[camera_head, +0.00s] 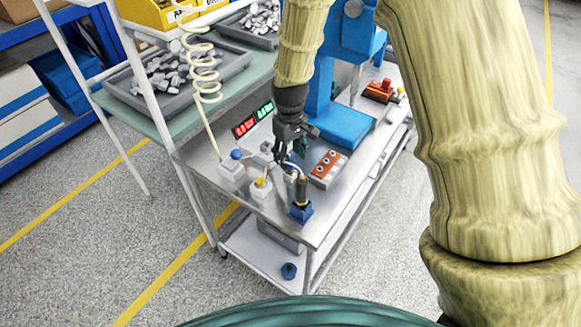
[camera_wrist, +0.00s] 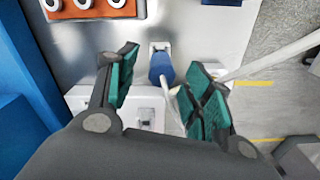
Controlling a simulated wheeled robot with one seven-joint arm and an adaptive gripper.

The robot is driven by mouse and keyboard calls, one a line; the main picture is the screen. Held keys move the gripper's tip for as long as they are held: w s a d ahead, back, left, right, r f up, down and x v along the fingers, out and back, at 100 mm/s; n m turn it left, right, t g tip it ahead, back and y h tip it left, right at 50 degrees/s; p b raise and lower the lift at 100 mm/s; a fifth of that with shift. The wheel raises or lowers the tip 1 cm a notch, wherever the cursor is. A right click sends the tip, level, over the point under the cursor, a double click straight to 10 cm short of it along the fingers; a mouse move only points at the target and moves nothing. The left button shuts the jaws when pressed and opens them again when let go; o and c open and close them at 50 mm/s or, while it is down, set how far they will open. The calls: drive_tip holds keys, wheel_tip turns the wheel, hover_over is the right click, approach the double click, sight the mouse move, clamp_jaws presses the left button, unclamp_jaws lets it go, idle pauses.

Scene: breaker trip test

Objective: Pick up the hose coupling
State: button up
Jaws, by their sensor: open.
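My gripper (camera_head: 291,146) is open above the steel cart top, with its teal-padded fingers apart. In the wrist view, a blue cylindrical piece (camera_wrist: 160,68) shows beyond and between the fingertips (camera_wrist: 165,85); nothing appears clamped. It looks like the hose coupling, but I cannot be sure. In the head view, a pale coiled hose (camera_head: 206,75) hangs down to a white block with a blue knob (camera_head: 236,154). I cannot tell whether this knob is the same blue piece. A yellow-and-black handled tool (camera_head: 301,188) stands in a blue holder (camera_head: 301,213) near the cart's front corner.
An orange-topped block (camera_head: 327,165) and a blue press-like stand (camera_head: 345,125) are right of my gripper. A lit red display (camera_head: 245,127) stands behind. A small white block with a yellow top (camera_head: 261,186) is near the front. A grey parts tray (camera_head: 180,85) is at left.

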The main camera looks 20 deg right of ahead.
drive_tip(key=shift+f+p, duration=0.5)
drive_tip(key=shift+f, duration=1.05)
drive_tip(key=shift+s, duration=0.1)
drive_tip(key=shift+c, duration=0.2)
clamp_jaws()
drive_tip(key=shift+r+b, duration=1.65)
drive_tip(key=shift+r, duration=3.2)
drive_tip(key=shift+f+b, duration=0.9)
drive_tip(key=shift+f, duration=2.9)
